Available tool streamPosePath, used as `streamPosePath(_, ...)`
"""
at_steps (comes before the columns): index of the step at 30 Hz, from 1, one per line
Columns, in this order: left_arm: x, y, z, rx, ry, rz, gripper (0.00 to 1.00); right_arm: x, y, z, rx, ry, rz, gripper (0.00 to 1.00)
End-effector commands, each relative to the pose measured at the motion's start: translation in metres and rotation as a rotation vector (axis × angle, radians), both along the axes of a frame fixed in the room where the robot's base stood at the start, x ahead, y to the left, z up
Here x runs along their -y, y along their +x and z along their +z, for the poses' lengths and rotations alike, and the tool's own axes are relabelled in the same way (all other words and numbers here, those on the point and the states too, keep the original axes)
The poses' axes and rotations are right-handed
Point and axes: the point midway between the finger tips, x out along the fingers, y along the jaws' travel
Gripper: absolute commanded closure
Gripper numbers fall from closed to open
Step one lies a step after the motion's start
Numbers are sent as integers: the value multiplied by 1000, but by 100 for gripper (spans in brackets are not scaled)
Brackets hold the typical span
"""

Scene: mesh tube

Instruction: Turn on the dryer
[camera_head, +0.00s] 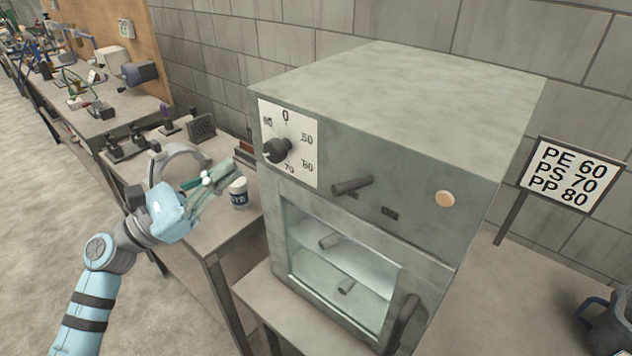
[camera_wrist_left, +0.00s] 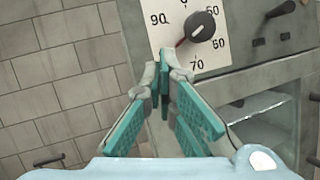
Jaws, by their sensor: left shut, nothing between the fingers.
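The dryer (camera_head: 400,110) is a grey-green metal box on a table. Its front has a white dial plate with numbers and a dark round knob (camera_head: 277,150), a grey lever-like switch (camera_head: 352,186), a pale round button or lamp (camera_head: 444,199) and a glass door (camera_head: 340,265). The knob also shows in the left wrist view (camera_wrist_left: 200,26), with a red mark beside it. My left gripper (camera_head: 234,166) is shut and empty, left of the dial plate. In the left wrist view its fingertips (camera_wrist_left: 172,75) appear just below the knob; contact cannot be told. My right gripper is not in view.
A sign (camera_head: 571,180) reading PE 60, PS 70, PP 80 stands right of the dryer. A dark jug (camera_head: 608,325) is at the lower right. A dark door handle (camera_head: 402,322) projects from the dryer's front.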

Motion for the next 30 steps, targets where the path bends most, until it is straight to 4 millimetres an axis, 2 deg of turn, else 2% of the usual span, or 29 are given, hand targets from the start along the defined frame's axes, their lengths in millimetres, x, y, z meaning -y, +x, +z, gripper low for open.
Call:
streamPosePath(1,19,-23,21,212,185,-22,100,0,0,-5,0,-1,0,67)
streamPosePath(3,42,-55,36,499,436,-43,100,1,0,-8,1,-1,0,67)
streamPosePath(6,58,-83,41,778,672,-59,100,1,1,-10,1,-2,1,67)
streamPosePath(7,60,-87,40,824,711,-61,100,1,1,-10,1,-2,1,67)
streamPosePath(16,62,-90,41,861,740,-63,100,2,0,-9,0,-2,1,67)
streamPosePath(20,70,-88,43,860,735,-62,100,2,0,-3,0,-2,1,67)
streamPosePath(23,83,-84,47,860,731,-62,100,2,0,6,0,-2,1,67)
streamPosePath(30,128,-70,50,857,730,-62,100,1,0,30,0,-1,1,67)
